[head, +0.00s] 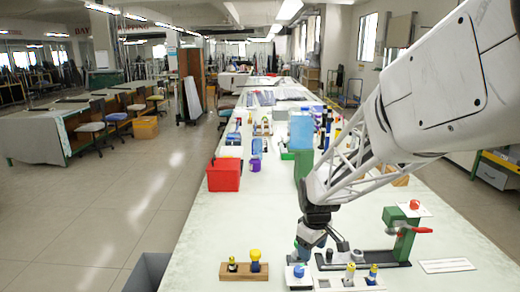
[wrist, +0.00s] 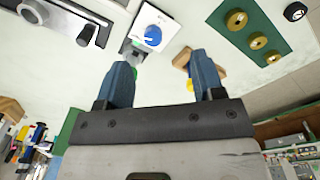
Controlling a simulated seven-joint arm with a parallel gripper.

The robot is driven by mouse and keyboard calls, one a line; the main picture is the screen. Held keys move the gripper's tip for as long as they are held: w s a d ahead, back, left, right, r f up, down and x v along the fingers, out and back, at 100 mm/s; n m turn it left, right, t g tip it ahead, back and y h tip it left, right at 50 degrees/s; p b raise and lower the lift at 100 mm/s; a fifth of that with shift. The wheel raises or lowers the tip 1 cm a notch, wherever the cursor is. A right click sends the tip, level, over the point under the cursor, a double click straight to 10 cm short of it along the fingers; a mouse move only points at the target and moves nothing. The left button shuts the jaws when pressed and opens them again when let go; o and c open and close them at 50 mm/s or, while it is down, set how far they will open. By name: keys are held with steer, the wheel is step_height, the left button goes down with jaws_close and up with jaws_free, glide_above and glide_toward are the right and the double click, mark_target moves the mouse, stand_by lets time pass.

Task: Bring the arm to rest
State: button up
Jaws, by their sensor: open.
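My gripper (head: 318,250) hangs low over the near part of the long pale table in the head view, beside a black rail. In the wrist view its two blue-grey fingers (wrist: 162,75) stand well apart. Nothing is held between them; pale tabletop shows in the gap. A white box with a blue button (head: 298,273) is close to the fingers in the head view, and the blue button (wrist: 152,36) shows beyond the fingertips in the wrist view. A wooden block (wrist: 208,66) is partly hidden behind the right finger.
A wooden stand with yellow-topped rods (head: 243,272) is at left. A pale block with rods (head: 350,282) is at the front. A green press with red handle (head: 400,235) stands at right. A red bin (head: 224,175) is farther back. A green mat with brass rings (wrist: 255,30) lies upper right.

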steer(key=s+d+r+m+t, duration=0.1)
steer(key=s+r+m, duration=0.3)
steer(key=s, duration=1)
steer(key=s+d+r+m+t, duration=0.1)
steer(key=s+r+m, duration=0.3)
steer(key=s+r, duration=0.4)
steer(key=s+d, duration=0.1)
steer(key=s, duration=0.5)
steer(key=shift+d+r+m, duration=0.15)
steer(key=shift+d+m, duration=0.15)
steer(key=shift+m, duration=0.1)
